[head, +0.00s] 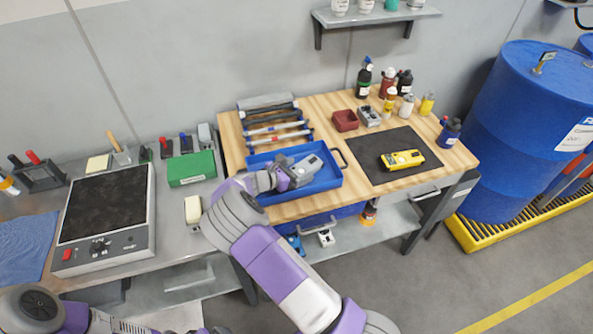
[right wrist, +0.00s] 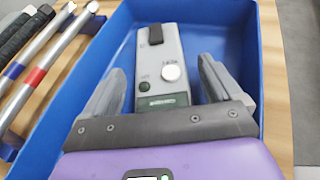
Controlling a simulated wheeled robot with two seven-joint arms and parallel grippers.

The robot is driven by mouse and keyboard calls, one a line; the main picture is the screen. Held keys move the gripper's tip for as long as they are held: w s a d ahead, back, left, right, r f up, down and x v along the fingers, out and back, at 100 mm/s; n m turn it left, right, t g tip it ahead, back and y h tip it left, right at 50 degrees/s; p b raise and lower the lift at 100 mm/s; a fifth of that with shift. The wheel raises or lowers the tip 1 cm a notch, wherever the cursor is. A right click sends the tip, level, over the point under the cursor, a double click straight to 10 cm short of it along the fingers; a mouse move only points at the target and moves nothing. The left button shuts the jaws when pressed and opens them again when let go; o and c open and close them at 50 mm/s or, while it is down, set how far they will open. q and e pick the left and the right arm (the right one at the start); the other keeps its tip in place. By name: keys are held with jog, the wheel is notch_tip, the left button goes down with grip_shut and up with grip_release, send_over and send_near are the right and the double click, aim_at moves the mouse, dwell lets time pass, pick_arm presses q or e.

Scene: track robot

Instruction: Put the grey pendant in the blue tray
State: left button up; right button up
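The grey pendant (right wrist: 162,70) lies inside the blue tray (right wrist: 245,15), with a white round knob, a dark button and a small dark display. In the head view the pendant (head: 306,168) is partly covered by my gripper in the tray (head: 322,184). My right gripper (right wrist: 160,85) is open, with one finger on each side of the pendant and gaps between. In the head view the right gripper (head: 288,178) reaches into the tray from the lower left. Part of my left arm shows at the lower left, but its gripper is not in view.
A yellow device (head: 402,160) lies on a black mat (head: 370,150) right of the tray. Several rod-like tools (head: 272,126) lie behind the tray. A small red bin (head: 345,121) and several bottles stand at the back. A green box (head: 191,169) is to the left.

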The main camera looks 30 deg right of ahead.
jog(key=shift+a+r, duration=0.15)
jog(key=shift+r, duration=0.1)
jog(key=p+v, duration=0.2)
jog(key=v, duration=0.9)
jog(key=shift+a+r, duration=0.15)
jog(key=shift+a, duration=0.15)
